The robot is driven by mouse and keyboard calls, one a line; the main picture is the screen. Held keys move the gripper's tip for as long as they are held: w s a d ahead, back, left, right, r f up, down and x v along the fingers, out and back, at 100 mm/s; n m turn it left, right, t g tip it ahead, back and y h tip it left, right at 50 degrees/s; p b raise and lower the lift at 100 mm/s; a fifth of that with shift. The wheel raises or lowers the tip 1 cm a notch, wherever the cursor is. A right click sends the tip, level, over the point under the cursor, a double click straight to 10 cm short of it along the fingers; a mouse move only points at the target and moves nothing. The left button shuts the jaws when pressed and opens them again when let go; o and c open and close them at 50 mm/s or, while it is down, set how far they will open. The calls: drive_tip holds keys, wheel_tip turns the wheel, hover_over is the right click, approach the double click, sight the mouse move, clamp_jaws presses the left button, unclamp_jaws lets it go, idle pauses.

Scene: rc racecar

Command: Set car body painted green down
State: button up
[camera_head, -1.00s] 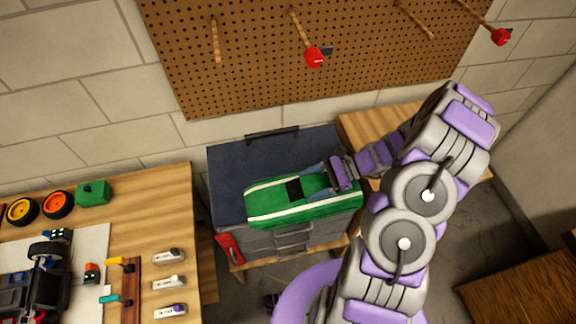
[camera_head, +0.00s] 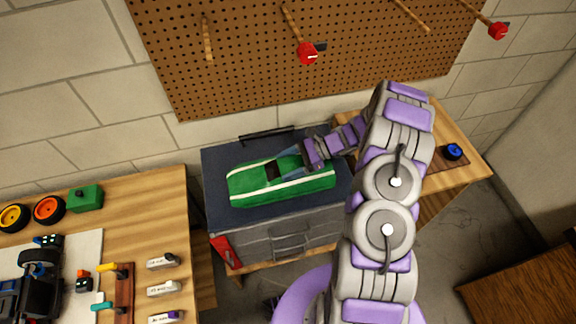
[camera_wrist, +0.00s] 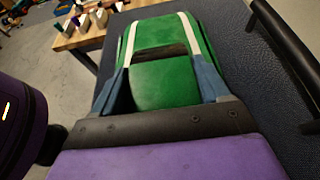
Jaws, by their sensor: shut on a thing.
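The green car body (camera_head: 252,187) with white stripes and a dark window opening is over the dark blue top (camera_head: 222,160) of the grey tool chest in the head view. The body looks level and close to the chest top. I cannot tell whether its underside touches the surface.
A black handle (camera_head: 268,134) runs along the chest's back edge. A wooden workbench (camera_head: 150,210) at left holds wheels (camera_head: 48,209), a green box (camera_head: 85,198) and a car chassis (camera_head: 28,290). The pegboard (camera_head: 300,60) is behind.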

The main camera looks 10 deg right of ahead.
drive_tip(key=shift+a, duration=0.15)
drive_tip(key=o, duration=1.1)
drive_tip(key=shift+a, duration=0.15)
drive_tip(key=shift+c, duration=0.2)
